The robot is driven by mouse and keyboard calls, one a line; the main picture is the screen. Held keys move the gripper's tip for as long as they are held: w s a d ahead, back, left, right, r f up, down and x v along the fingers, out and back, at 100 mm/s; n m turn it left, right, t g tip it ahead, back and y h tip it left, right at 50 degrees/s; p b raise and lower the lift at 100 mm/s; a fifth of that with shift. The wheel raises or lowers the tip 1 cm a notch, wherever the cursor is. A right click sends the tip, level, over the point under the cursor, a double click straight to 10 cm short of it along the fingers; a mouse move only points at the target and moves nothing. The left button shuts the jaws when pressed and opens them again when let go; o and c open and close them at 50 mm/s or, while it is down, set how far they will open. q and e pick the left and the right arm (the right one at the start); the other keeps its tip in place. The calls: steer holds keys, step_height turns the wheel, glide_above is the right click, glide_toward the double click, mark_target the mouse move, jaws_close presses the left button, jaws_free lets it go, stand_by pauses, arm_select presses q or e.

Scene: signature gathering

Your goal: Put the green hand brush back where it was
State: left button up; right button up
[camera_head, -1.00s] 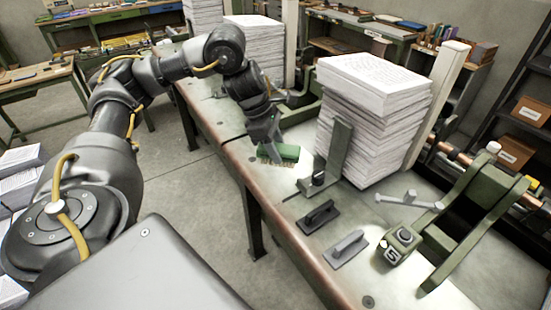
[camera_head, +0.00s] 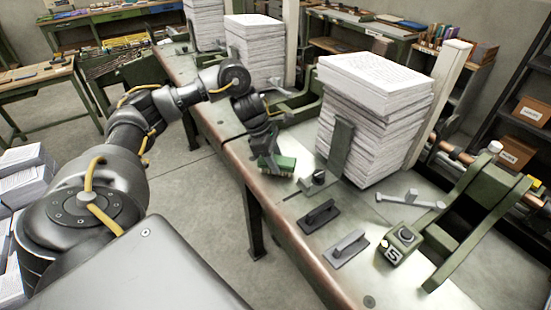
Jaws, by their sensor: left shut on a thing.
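The green hand brush (camera_head: 284,165) is near the front edge of the long workbench, left of the tall paper stack. My left gripper (camera_head: 268,160) is shut on it from the left and covers part of it. The brush is low over the bench top; I cannot tell whether it touches the surface. My right gripper is not in view.
The workbench (camera_head: 290,216) has a brown front edge. A tall paper stack (camera_head: 385,122) stands behind a dark green upright plate (camera_head: 340,146). Two dark flat tools with handles (camera_head: 319,217) (camera_head: 350,248) lie nearer me. A green numbered block (camera_head: 398,244) and a grey metal tool (camera_head: 410,200) lie to the right.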

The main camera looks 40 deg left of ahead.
arm_select(q)
steer(key=shift+f, duration=0.2)
steer(key=o, duration=1)
steer(key=shift+r, duration=0.2)
steer(key=shift+r, duration=0.25)
steer(key=p+v, duration=0.2)
steer(key=v, duration=0.9)
steer(key=shift+r, duration=0.3)
steer(key=shift+a, duration=0.15)
